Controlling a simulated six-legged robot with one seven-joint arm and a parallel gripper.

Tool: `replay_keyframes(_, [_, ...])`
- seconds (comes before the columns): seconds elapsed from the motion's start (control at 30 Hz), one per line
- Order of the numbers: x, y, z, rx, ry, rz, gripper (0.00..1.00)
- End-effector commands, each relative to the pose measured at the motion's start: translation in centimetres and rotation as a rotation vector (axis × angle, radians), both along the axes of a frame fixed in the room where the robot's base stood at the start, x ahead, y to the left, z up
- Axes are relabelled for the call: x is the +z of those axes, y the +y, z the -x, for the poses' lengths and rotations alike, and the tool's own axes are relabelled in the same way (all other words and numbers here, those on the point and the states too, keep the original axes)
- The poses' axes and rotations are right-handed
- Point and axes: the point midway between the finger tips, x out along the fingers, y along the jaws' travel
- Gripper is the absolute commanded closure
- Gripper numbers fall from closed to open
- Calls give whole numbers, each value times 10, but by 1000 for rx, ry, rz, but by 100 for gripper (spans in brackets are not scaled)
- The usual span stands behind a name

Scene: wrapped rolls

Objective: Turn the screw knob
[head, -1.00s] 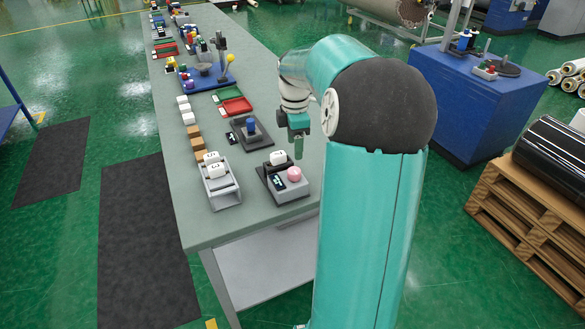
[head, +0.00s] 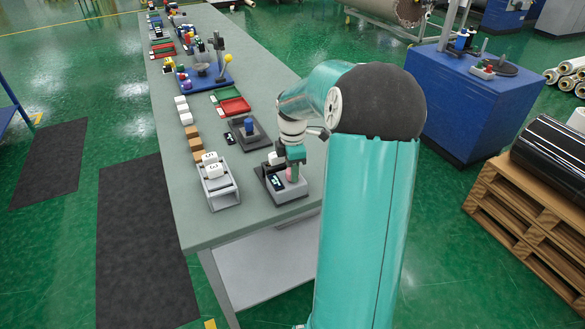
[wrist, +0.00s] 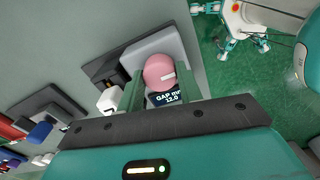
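A pink round knob (head: 289,175) with a white mark sits on a small grey device (head: 291,190) near the table's front right corner. In the wrist view the knob (wrist: 160,71) lies between the lines of my two teal fingers, and a dark display (wrist: 168,98) reads "GAP mm 12.0". My gripper (head: 293,173) points down at the knob and partly covers it in the head view. In the wrist view my gripper (wrist: 161,90) is open, with one finger to each side of the knob. I cannot tell whether the fingers reach down around it.
The table (head: 196,225) is bare in front of the rack.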

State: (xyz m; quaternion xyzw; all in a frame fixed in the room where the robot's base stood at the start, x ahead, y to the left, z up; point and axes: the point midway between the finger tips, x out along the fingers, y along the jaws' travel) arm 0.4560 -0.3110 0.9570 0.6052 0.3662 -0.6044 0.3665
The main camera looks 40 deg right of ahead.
Motion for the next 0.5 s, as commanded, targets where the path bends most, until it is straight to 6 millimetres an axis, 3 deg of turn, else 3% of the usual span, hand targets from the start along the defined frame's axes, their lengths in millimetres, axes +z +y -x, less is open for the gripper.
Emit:
replay_keyframes(0.03, [0,0,0,0,-1,0,76])
replay_keyframes(0.1, [0,0,0,0,-1,0,87])
replay_keyframes(0.5, [0,0,-1,-58,-1,2,87])
